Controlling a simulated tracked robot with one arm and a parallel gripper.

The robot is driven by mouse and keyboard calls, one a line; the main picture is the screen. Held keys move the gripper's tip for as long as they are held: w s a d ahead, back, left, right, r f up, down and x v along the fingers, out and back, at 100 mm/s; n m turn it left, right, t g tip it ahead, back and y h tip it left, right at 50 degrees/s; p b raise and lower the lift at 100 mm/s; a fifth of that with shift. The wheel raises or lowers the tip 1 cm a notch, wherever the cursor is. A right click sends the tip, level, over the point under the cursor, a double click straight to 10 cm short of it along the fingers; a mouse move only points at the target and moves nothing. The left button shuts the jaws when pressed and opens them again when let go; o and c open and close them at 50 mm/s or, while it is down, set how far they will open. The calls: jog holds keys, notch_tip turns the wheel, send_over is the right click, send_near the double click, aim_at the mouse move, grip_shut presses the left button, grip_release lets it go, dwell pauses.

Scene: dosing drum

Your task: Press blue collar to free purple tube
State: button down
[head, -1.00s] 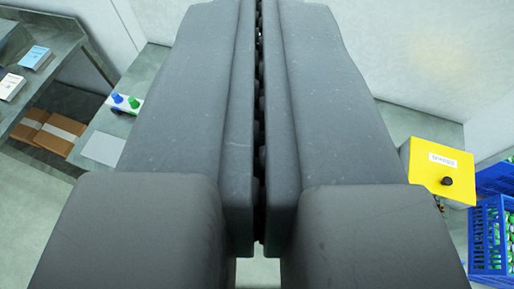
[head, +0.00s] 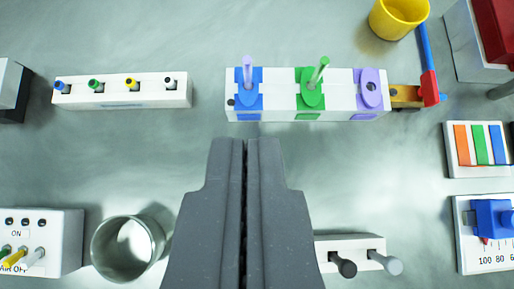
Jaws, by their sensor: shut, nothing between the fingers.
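A white block (head: 282,103) at the upper middle bears three coloured collars. A light purple tube (head: 247,70) stands up out of the blue collar (head: 248,88) at its left end. A green tube (head: 319,70) stands tilted in the green collar (head: 307,95) at the middle. The purple collar (head: 370,85) at the right shows a dark hole and no tube. My gripper (head: 247,140) is shut and empty. In the picture its tips lie just below the blue collar; I cannot tell their height above the bench.
A white strip with small coloured plugs (head: 122,91) lies to the left. A metal cup (head: 130,247) and a switch box (head: 38,240) stand lower left. A yellow cup (head: 397,17) and a red-and-blue lever (head: 428,75) are upper right. A white holder with grey pegs (head: 350,247) is lower right.

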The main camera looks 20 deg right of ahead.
jog(key=shift+f, duration=0.4)
jog(key=shift+f, duration=0.1)
jog(key=b, duration=0.1)
send_over(250, 90)
jog(key=s+a, duration=0.1)
jog(key=s, duration=0.2)
notch_tip(250, 90, down, 7)
jog(key=shift+s+r, duration=0.1)
notch_tip(250, 90, down, 4)
jog(key=shift+r+b, duration=0.25)
jog(key=shift+b, duration=0.1)
jog(key=shift+f, duration=0.3)
